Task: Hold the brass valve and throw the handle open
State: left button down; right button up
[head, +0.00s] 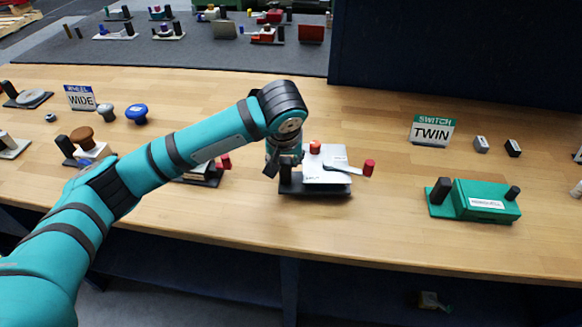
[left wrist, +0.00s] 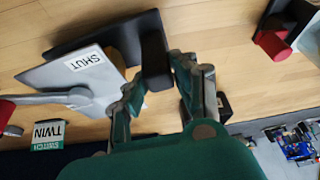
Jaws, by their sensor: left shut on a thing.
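An orange-red knob (head: 315,147) shows at the back. The left wrist view shows the lever (left wrist: 58,97) and a label reading SHUT (left wrist: 85,61). My left gripper (head: 284,166) is shut on the black post (left wrist: 154,62) at the unit's left end. My right gripper is not in view.
A green unit (head: 482,201) stands to the right below a SWITCH TWIN sign (head: 432,131). A WHEEL WIDE sign (head: 81,97) and blue knob (head: 137,113) are at left. A dark panel (head: 460,50) rises behind. Bare wood lies right of the lever.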

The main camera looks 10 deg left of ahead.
pick_arm(q)
notch_tip(320, 180, up, 7)
jog(key=shift+f, duration=4.15)
jog(key=shift+f, duration=0.3)
jog(key=shift+s+f, duration=0.1)
jog(key=shift+f, duration=0.2)
